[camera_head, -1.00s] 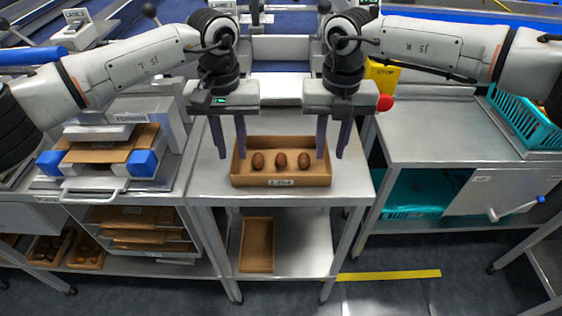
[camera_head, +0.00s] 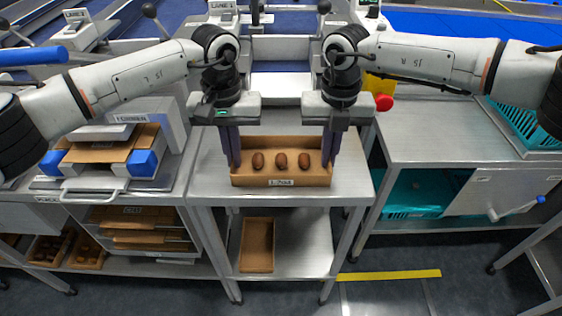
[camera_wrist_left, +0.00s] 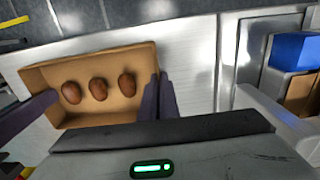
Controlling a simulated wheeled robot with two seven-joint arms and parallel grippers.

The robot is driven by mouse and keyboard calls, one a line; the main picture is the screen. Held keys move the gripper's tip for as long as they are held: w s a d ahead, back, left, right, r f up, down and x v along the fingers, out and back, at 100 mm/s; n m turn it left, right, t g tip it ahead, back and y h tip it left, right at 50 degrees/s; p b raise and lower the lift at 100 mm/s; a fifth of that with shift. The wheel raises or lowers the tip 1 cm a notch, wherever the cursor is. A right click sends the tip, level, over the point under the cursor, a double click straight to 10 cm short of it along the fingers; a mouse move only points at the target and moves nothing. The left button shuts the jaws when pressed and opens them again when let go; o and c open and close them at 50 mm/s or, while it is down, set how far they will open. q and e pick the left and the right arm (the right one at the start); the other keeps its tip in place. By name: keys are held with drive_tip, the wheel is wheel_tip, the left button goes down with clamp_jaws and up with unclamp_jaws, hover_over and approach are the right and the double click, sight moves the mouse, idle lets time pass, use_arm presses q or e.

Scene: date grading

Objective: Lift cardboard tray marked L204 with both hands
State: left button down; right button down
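The cardboard tray (camera_head: 310,181) sits on the metal table, with a white front label whose marking is blurred. It holds three brown dates (camera_head: 281,161) in a row. My left gripper (camera_head: 231,162) is low at the tray's left end, its purple fingers close together on either side of the end wall. My right gripper (camera_head: 330,163) is placed the same way at the right end wall. In the left wrist view, the tray (camera_wrist_left: 122,63) shows with my left fingers (camera_wrist_left: 160,102) pinching its right-hand wall. The fingertips are partly hidden.
A lower shelf under the table holds an empty cardboard tray (camera_head: 257,245). A device with blue blocks (camera_head: 142,163) stands left. A yellow box with a red button (camera_head: 383,101) is behind right. A side table (camera_head: 440,135) with a teal crate is at right.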

use_arm(q)
drive_tip(key=shift+r, duration=0.15)
use_arm(e)
drive_tip(key=shift+r, duration=0.15)
